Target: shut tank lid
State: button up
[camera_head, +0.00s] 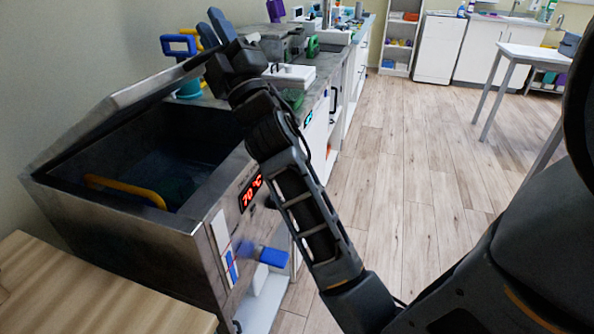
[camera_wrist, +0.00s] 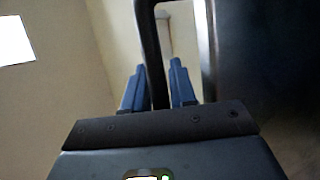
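The steel tank (camera_head: 120,230) stands at the left, with its dark inside showing. Its lid (camera_head: 120,105) is raised and tilted up along the wall side. My gripper (camera_head: 212,28) is at the lid's far end, fingers pointing up. In the wrist view, the blue fingers of my gripper (camera_wrist: 158,82) stand close on either side of a dark bar, the lid handle (camera_wrist: 151,45). They appear shut on it, though the contact is partly hidden. The dark panel at right in the wrist view seems to be the lid.
A yellow-orange handle (camera_head: 125,188) shows inside the tank. A wooden top (camera_head: 90,295) stands in front. A cluttered counter (camera_head: 325,70) runs behind. The floor (camera_head: 420,150) at right is clear.

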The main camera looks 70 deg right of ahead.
jog(key=shift+n+y, duration=0.6)
jog(key=shift+y, duration=0.2)
jog(key=shift+w+r+p, duration=0.4)
jog(key=shift+r+p, duration=0.25)
jog(key=shift+p, duration=0.45)
jog(key=shift+w+r+p, duration=0.4)
jog(key=shift+r+p, duration=0.3)
jog(key=shift+p, duration=0.35)
jog(key=shift+w+r+p, duration=0.4)
jog(key=shift+r+p, duration=0.25)
jog(key=shift+p, duration=0.45)
jog(key=s+a+f+m+g+y+b, duration=0.1)
jog(key=s+a+f+m+y+b, duration=0.15)
jog(key=s+a+f, duration=0.45)
jog(key=s+a+f+m+g+y+b, duration=0.1)
jog(key=s+a+f+y, duration=0.2)
jog(key=a+f, duration=0.75)
jog(key=s+a+f+m+g+y+p, duration=0.1)
jog(key=s+a+f+g+y, duration=0.1)
jog(key=s+a+f, duration=0.2)
jog(key=s+a+f+m+g+y+p, duration=0.1)
jog(key=s+a+f+m+y, duration=0.1)
jog(key=s, duration=0.9)
jog(key=shift+s+a+f+g+y, duration=0.2)
jog(key=shift+a+f+g+y, duration=0.2)
jog(key=shift+a+f+y, duration=1.1)
jog(key=shift+a+r+h, duration=0.25)
jog(key=shift+a+h, duration=0.15)
jog(key=shift+h, duration=0.25)
